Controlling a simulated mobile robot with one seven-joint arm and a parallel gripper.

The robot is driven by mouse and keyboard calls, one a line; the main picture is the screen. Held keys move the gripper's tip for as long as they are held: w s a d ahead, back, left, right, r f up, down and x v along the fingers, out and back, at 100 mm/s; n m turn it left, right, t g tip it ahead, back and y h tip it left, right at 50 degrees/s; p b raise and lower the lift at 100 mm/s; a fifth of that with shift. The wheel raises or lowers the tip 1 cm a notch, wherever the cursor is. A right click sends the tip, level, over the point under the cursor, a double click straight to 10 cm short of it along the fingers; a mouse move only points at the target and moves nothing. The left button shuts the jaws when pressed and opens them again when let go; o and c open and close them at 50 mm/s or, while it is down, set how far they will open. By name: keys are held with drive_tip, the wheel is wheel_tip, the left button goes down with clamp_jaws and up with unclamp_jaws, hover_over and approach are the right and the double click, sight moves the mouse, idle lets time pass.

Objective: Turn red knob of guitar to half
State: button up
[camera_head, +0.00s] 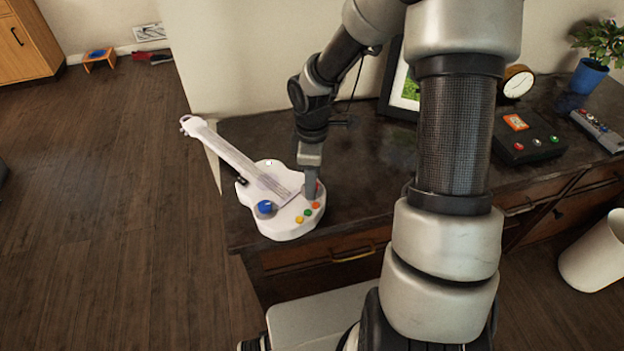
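A white toy guitar (287,226) lies on the dark desk near its left front corner, its neck pointing to the back left past the desk edge. A blue knob (265,207) sits on the left of its body. My gripper (311,193) points down at the right side of the guitar body. A small bit of red (319,187) shows beside the fingers, likely the red knob, mostly hidden by them. I cannot tell whether the fingers are apart or closed on it.
A black box with buttons (527,138), a round clock (517,81), a picture frame (404,88) and a plant in a blue pot (589,76) stand on the desk (375,165). My arm hides part of the desk's middle. A white bin (596,254) stands at right.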

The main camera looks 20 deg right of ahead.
drive_tip(key=shift+c, duration=0.3)
drive_tip(key=c, duration=1)
drive_tip(key=shift+m, duration=0.3)
drive_tip(key=m, duration=0.4)
drive_tip(key=m+b, duration=0.1)
drive_tip(key=m, duration=0.8)
drive_tip(key=shift+m, duration=2.2)
